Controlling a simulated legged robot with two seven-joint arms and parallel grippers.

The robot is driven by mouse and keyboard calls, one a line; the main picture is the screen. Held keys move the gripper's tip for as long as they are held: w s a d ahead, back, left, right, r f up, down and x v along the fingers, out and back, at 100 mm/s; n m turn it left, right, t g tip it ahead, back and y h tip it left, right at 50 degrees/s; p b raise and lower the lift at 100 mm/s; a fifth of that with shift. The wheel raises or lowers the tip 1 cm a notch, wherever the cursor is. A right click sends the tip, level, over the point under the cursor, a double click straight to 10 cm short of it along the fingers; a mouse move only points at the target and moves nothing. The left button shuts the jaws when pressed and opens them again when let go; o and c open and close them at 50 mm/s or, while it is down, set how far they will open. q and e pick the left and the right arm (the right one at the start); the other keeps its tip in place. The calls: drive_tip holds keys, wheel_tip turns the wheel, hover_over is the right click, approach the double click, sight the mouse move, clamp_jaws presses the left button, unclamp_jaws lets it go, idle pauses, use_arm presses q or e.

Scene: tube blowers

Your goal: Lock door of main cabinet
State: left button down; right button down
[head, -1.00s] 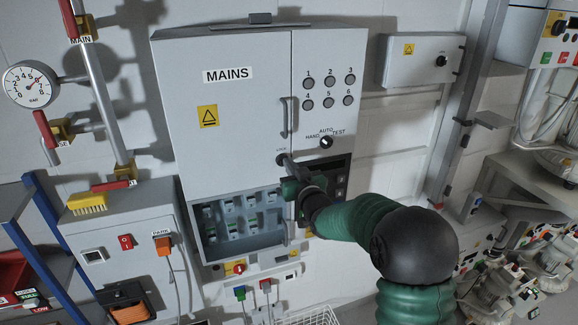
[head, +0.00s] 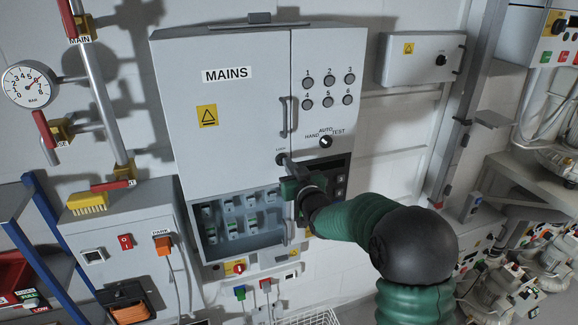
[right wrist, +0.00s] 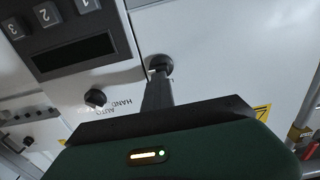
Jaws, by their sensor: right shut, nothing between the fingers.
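The grey main cabinet (head: 235,130) labelled MAINS hangs on the wall with its tall doors closed. A small round dark lock knob (head: 281,157) sits on its front, left of the HAND/AUTO/TEST switch (head: 326,142). The knob also shows in the right wrist view (right wrist: 160,63). My right gripper (head: 286,162) is shut and points up at the knob, its fingertips (right wrist: 158,83) at or just below it. I cannot tell whether they touch it. The gripper hides part of the front below the lock. My left gripper is not in view.
A vertical door handle (head: 284,117) stands just above the lock. An open-fronted compartment with breakers (head: 240,225) is below. A smaller grey box (head: 422,60) is at the right, and a grey box with a red switch (head: 125,242) is at the lower left.

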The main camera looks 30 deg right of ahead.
drive_tip(key=c, duration=2.1)
unclamp_jaws()
drive_tip(key=shift+a+f, duration=0.15)
drive_tip(key=shift+f, duration=0.05)
drive_tip(key=shift+c, duration=0.2)
